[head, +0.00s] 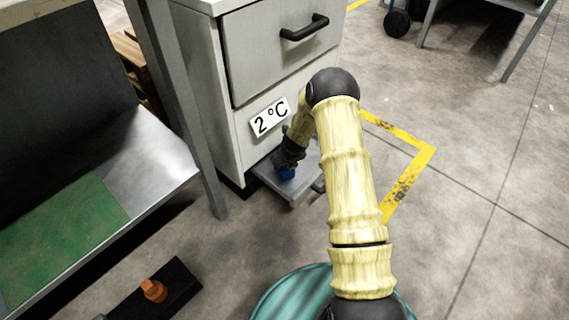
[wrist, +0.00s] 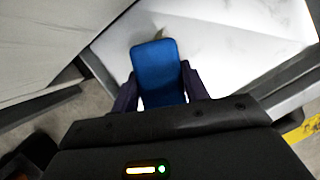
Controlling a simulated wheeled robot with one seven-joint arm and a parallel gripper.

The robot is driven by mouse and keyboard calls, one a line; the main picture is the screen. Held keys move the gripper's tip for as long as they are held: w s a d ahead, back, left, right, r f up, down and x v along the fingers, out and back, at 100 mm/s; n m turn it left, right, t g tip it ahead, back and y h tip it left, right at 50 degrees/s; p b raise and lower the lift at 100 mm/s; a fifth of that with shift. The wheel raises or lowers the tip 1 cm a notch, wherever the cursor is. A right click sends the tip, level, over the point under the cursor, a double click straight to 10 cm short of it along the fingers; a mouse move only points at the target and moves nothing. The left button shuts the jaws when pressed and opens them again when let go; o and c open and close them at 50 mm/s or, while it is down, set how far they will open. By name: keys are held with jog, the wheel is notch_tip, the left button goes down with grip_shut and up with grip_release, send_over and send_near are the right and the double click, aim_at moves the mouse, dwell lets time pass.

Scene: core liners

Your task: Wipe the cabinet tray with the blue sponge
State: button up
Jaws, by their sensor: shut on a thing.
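In the wrist view, the blue sponge (wrist: 157,72) is held between the two dark fingers of my gripper (wrist: 160,88). The gripper is shut on it. The sponge is over the pale cabinet tray (wrist: 225,40), and I cannot tell whether it touches the surface. A greyish-brown smudge shows just beyond the sponge's far edge. In the head view, my gripper (head: 287,163) reaches down into the low, pulled-out tray (head: 302,185), with a bit of the blue sponge (head: 287,173) below it. My arm hides part of the tray.
A metal bench (head: 150,160) with a green mat (head: 62,235) stands at left. Open floor with yellow tape (head: 405,180) lies to the right.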

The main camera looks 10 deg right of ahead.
jog(key=shift+f+b, duration=0.4)
jog(key=shift+f, duration=0.4)
jog(key=shift+w+d+r+p, duration=0.15)
jog(key=shift+w+d+p, duration=0.3)
jog(key=shift+d+p, duration=0.15)
jog(key=shift+w+d+p, duration=0.45)
jog(key=shift+w+d, duration=0.3)
jog(key=shift+d, duration=0.3)
jog(key=shift+a, duration=0.1)
jog(key=shift+w+a+p, duration=0.2)
jog(key=shift+p, duration=0.1)
jog(key=shift+w+a+f+p, duration=0.2)
jog(key=shift+w+a+p, duration=0.1)
jog(key=shift+w, duration=0.2)
